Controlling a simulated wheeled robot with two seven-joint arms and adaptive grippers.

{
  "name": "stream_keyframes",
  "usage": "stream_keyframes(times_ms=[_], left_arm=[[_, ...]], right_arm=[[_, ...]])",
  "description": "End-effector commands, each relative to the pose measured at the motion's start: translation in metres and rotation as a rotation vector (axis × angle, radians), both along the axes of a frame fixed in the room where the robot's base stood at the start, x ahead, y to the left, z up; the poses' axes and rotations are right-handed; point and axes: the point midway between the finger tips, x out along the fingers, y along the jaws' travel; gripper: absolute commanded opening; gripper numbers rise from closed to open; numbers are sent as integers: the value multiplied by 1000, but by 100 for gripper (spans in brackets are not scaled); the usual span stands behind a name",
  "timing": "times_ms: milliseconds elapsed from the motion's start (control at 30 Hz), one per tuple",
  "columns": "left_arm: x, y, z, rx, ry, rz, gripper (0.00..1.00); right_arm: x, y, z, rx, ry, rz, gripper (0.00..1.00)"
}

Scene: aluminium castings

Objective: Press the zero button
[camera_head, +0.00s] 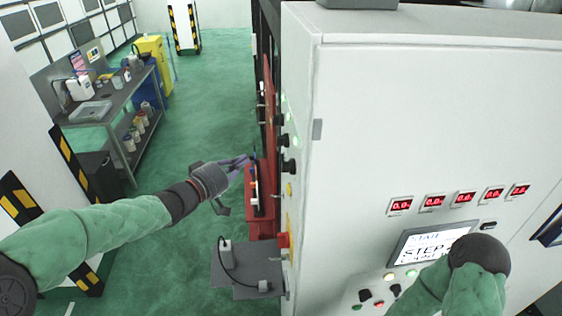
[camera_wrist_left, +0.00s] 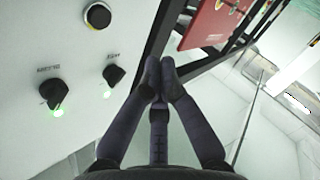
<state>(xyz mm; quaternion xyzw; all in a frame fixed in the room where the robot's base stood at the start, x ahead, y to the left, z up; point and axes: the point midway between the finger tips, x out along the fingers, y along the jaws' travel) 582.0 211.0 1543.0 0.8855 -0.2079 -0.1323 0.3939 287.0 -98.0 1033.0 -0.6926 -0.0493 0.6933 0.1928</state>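No button carries a label I can read as zero. Contact cannot be told. My right arm shows at lower right; its gripper is out of sight.
The cabinet's front (camera_head: 375,120) has several red number displays (camera_head: 432,201), a screen (camera_head: 432,246) and small buttons. A grey shelf (camera_head: 245,268) with a cabled device sits below my left gripper. A workbench (camera_head: 105,105) stands at the left; green floor between is clear.

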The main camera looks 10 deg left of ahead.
Motion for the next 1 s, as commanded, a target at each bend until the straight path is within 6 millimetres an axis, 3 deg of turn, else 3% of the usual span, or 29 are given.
stream_keyframes(times_ms=[300,500,1000], left_arm=[[11,-41,-4,0,-3,-4,0],[17,-58,-1,-1,-1,-1,0],[19,-68,0,0,0,0,0]], right_arm=[[0,0,-35,0,0,0,0],[0,0,-40,0,0,0,0],[0,0,-43,0,0,0,0]])
